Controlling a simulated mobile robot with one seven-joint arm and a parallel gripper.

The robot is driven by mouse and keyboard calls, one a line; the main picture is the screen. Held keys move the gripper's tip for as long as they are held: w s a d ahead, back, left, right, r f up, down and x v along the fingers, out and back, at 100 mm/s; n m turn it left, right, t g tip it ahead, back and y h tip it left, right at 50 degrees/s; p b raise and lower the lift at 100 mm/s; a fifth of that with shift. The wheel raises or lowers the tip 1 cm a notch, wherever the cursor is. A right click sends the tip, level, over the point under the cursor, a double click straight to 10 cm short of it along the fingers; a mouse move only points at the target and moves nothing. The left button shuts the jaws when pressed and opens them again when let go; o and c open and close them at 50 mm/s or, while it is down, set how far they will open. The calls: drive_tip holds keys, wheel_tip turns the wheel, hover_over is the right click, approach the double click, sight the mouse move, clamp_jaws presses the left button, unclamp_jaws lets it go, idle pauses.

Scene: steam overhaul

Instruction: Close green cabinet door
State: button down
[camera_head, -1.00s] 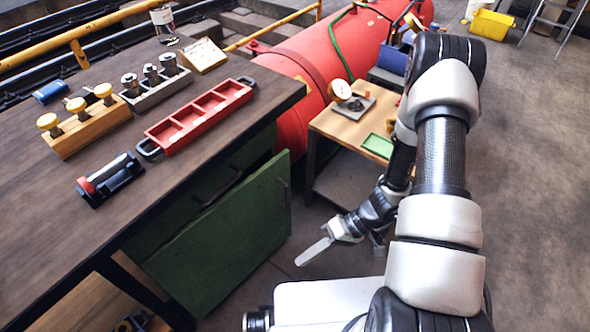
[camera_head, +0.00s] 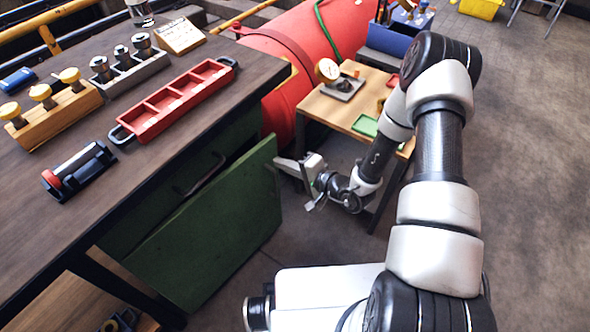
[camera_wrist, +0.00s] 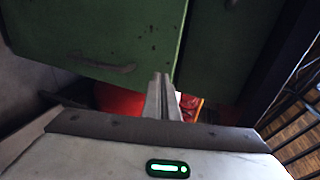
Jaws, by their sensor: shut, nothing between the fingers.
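The green cabinet door (camera_head: 215,235) stands ajar under the workbench, swung out from the green cabinet body (camera_head: 160,200). In the wrist view the door (camera_wrist: 90,35) fills the upper left, with a dark handle (camera_wrist: 105,67) on its face. A dark gap separates it from another green panel (camera_wrist: 225,45) at upper right. My gripper (camera_head: 283,165) is at the door's outer edge, near its upper right corner. In the wrist view its fingers (camera_wrist: 161,85) are together and empty, pointing at the door's edge. I cannot tell whether they touch it.
The workbench (camera_head: 200,120) above carries a red tray (camera_head: 175,100), a wooden block with yellow-topped pieces (camera_head: 45,115) and a black device (camera_head: 78,170). A small wooden table (camera_head: 335,107) and a red tank (camera_head: 290,55) stand behind my gripper.

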sight(260, 152)
drive_tip(key=x, duration=0.4)
drive_tip(key=r+x, duration=0.1)
drive_tip(key=x, duration=0.1)
drive_tip(key=shift+w+a+r+b, duration=0.1)
drive_tip(key=shift+w+b, duration=0.05)
drive_tip(key=shift+b, duration=0.25)
